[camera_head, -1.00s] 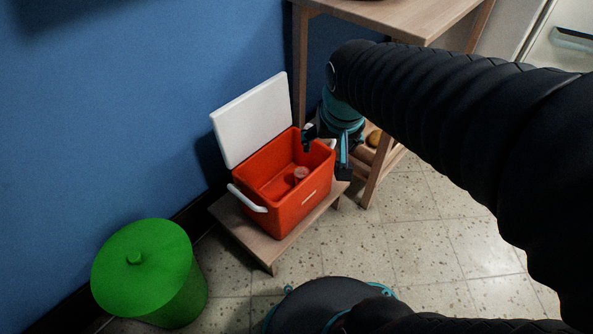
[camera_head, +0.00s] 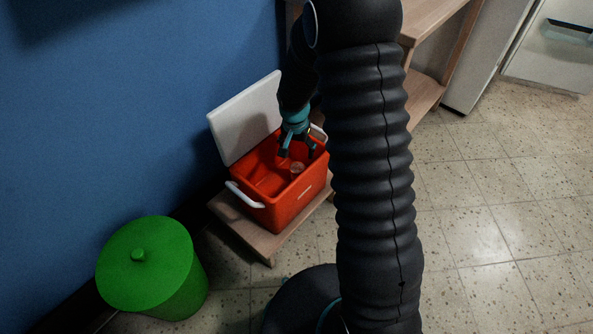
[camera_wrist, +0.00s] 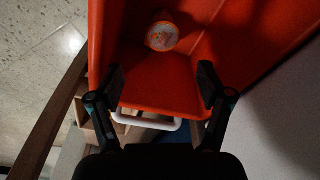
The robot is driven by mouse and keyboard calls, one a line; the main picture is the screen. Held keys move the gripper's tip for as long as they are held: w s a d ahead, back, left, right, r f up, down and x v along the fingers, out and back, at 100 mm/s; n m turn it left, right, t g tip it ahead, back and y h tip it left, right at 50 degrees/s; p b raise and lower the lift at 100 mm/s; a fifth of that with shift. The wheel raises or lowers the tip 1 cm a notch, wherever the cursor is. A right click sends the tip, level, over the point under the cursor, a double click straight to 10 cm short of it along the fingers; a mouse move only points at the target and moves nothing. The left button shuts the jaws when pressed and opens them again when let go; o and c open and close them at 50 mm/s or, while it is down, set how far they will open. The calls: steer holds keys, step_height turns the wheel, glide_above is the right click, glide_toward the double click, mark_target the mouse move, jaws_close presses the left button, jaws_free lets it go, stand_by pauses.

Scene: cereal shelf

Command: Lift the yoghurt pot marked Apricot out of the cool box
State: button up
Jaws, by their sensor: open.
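The cool box (camera_head: 292,208) is orange-red with its white lid (camera_head: 247,117) standing open at the back; it sits on a low wooden stand. One small round pot (camera_head: 297,168) stands inside it, towards the right end. In the wrist view the pot (camera_wrist: 162,36) shows a pale lid with an orange print, too small to read. My gripper (camera_head: 297,153) is over the right part of the box opening, close to the pot. In the wrist view my gripper (camera_wrist: 161,84) is open and empty, with the pot beyond the fingertips.
White carry handles are at both ends of the box, the left one (camera_head: 245,195) turned outward. The low stand (camera_head: 262,243) carries the box. A green lidded bin (camera_head: 150,270) stands at front left. A wooden table (camera_head: 428,18) is behind at right. The tiled floor at right is clear.

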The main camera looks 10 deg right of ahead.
mark_target(297, 169)
steer(key=f, duration=0.5)
steer(key=w+f, duration=0.1)
steer(key=f, duration=0.3)
steer(key=f+b, duration=0.1)
steer(key=f, duration=0.4)
steer(key=shift+w+d+f, duration=0.35)
steer(key=shift+w, duration=0.05)
steer(key=c, duration=1.3)
